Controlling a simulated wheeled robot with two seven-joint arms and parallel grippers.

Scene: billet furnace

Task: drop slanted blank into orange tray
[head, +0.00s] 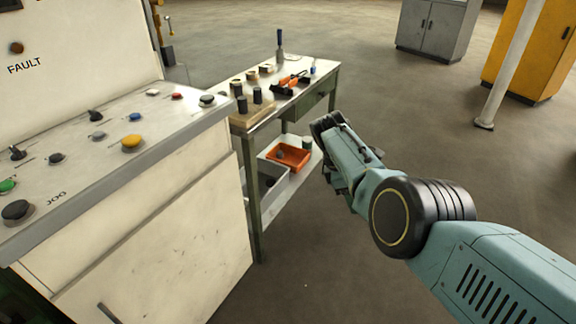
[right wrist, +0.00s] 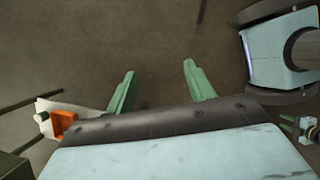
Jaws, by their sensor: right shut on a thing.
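The orange tray (head: 302,164) is on the low shelf of the workbench in the head view, with a small dark piece inside it. A corner of the tray shows at the left of the right wrist view (right wrist: 62,124). My right gripper (head: 334,184) is just right of the shelf and apart from the tray. Several dark upright blanks (head: 257,96) stand on the bench top.
A grey bin (head: 270,190) sits beside the orange tray on the shelf. The bench top (head: 301,82) above carries tools and blocks. A control console (head: 130,190) stands at the left. The floor right of the bench is open, up to a pole (head: 508,70) and cabinets.

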